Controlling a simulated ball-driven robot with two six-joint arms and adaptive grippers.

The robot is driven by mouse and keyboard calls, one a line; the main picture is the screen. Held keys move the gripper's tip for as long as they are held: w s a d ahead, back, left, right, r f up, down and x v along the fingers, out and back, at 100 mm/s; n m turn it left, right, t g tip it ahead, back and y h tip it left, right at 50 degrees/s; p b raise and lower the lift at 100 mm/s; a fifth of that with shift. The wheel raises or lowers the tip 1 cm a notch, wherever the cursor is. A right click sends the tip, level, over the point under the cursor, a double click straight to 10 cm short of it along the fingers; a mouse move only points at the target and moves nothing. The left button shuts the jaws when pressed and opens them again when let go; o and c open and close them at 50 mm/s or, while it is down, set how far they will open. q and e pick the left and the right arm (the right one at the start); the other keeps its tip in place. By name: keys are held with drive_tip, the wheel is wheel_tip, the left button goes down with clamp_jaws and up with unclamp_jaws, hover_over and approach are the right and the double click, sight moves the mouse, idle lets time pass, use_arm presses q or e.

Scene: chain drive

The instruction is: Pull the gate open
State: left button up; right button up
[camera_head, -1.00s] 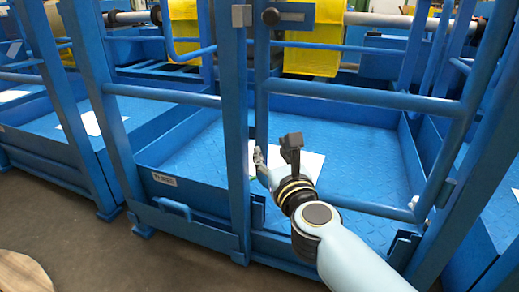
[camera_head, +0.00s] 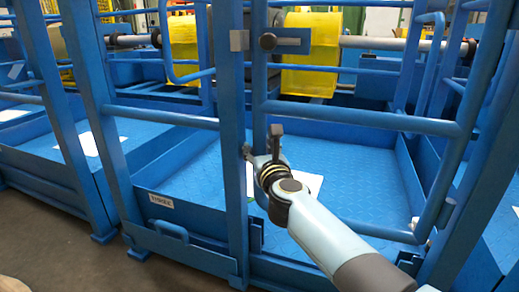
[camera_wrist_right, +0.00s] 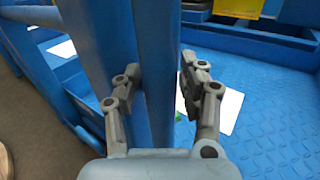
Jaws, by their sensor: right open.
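The gate is a blue tubular frame (camera_head: 360,118) in front of the blue platform, its left upright tube close beside a blue post (camera_head: 234,110). The gate looks closed. My right gripper (camera_head: 262,146) is at the left upright, well below the knob. In the right wrist view, the upright tube (camera_wrist_right: 158,115) stands between the spread fingers of my gripper (camera_wrist_right: 158,85), with the post left of it. Contact cannot be told. My left gripper is out of view.
The blue platform floor (camera_head: 350,165) behind the gate has a white sheet on it. Yellow parts (camera_head: 310,55) hang on a horizontal bar behind. A similar blue frame stands at the left. Bare floor (camera_head: 85,265) lies at front left.

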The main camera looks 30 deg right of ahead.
drive_tip(key=shift+c, duration=0.4)
clamp_jaws()
